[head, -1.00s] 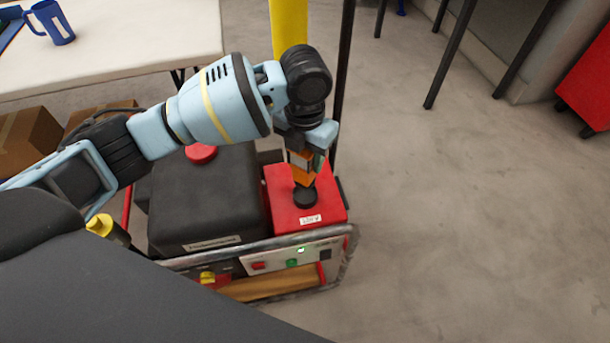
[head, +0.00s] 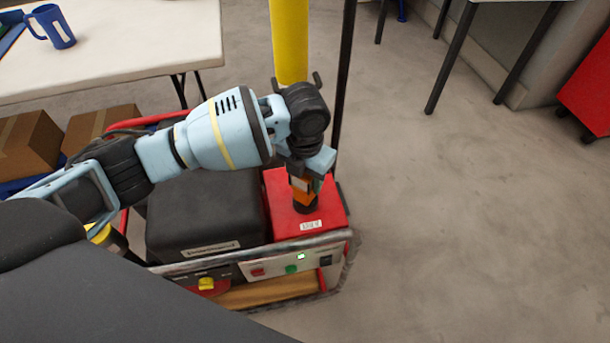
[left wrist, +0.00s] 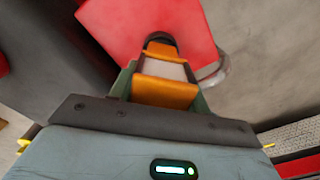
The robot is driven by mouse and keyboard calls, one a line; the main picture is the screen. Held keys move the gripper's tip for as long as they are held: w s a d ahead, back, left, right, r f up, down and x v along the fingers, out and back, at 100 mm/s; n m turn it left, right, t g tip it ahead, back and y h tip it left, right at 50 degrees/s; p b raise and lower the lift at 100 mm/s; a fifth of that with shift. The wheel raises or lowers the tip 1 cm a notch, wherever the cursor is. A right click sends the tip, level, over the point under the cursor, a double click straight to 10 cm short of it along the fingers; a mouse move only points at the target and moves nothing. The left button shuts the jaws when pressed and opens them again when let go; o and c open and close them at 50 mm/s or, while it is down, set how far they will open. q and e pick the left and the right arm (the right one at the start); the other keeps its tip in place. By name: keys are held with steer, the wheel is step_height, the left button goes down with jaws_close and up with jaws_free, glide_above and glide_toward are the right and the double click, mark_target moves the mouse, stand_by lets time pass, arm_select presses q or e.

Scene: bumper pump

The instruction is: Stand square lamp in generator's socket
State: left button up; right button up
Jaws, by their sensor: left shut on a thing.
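The generator (head: 195,213) has a black body and a red box (head: 325,212) at its right. A dark round socket (head: 306,206) is on top of the red box; it also shows in the left wrist view (left wrist: 160,37). My left gripper (head: 306,185) points down over the socket and is shut on the orange square lamp (head: 304,197), which has a pale panel in the left wrist view (left wrist: 165,80). The lamp's lower end is at the socket, and I cannot tell whether it is seated. My right gripper is not in view.
The generator's metal frame (head: 347,250) surrounds it, with a front panel (head: 300,258) of switches. A yellow post (head: 290,40) and a dark pole (head: 343,90) stand behind. A white table (head: 120,60) with a blue mug (head: 55,28) is at upper left.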

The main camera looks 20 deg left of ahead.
arm_select(q)
steer(key=o, duration=1.2)
step_height(320, 180, up, 11)
steer(key=shift+r+p, duration=0.2)
steer(key=shift+p, duration=0.7)
steer(key=shift+r, duration=0.4)
